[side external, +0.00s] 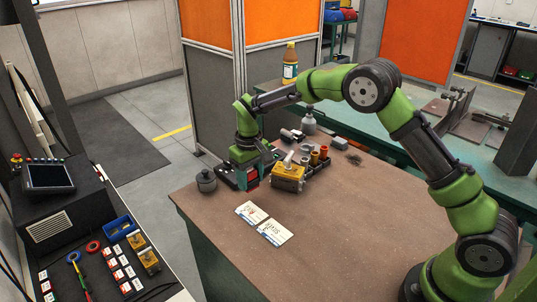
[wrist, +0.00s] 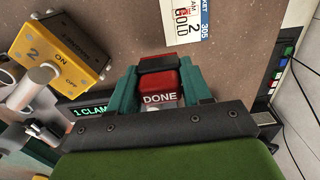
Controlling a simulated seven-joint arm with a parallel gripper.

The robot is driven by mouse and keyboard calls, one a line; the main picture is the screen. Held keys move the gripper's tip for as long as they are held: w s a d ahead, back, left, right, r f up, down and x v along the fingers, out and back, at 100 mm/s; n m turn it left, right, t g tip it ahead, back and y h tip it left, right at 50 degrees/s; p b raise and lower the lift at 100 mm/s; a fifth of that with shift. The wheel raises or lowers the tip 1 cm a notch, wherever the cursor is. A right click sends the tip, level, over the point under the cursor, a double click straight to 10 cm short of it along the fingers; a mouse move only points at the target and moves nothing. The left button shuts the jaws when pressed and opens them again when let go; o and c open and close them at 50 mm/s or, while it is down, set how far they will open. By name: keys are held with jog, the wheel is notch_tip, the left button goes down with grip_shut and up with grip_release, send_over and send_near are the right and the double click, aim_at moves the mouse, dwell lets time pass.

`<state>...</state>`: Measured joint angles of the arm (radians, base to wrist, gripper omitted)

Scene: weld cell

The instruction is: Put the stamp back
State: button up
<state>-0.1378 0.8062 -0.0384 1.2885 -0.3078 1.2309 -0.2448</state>
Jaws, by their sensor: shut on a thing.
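The stamp (wrist: 160,82) is a red block marked DONE with a dark band at its top. My gripper (wrist: 158,88) is shut on it, with one teal finger on each side in the wrist view. In the side view the red stamp (side external: 252,173) shows between the fingers of my gripper (side external: 250,178), low over the back left of the brown table. I cannot tell whether its underside touches anything. A dark flat unit (side external: 227,177) lies just left of my gripper. In the wrist view a green-lettered display (wrist: 90,112) shows beside the left finger, partly hidden by my gripper.
A yellow switch box (side external: 287,180) stands close right of my gripper. A dark round pot (side external: 206,181) is to the left. Two printed cards (side external: 251,214) (side external: 275,232) lie in front. The table's front right is clear.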

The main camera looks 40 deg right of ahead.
jog(key=shift+w+a+f, duration=0.1)
jog(key=shift+w, duration=0.7)
jog(key=shift+w+f, duration=0.1)
jog(key=shift+f, duration=1.65)
jog(key=shift+f, duration=0.15)
jog(key=o, duration=0.9)
jog(key=shift+c, duration=0.2)
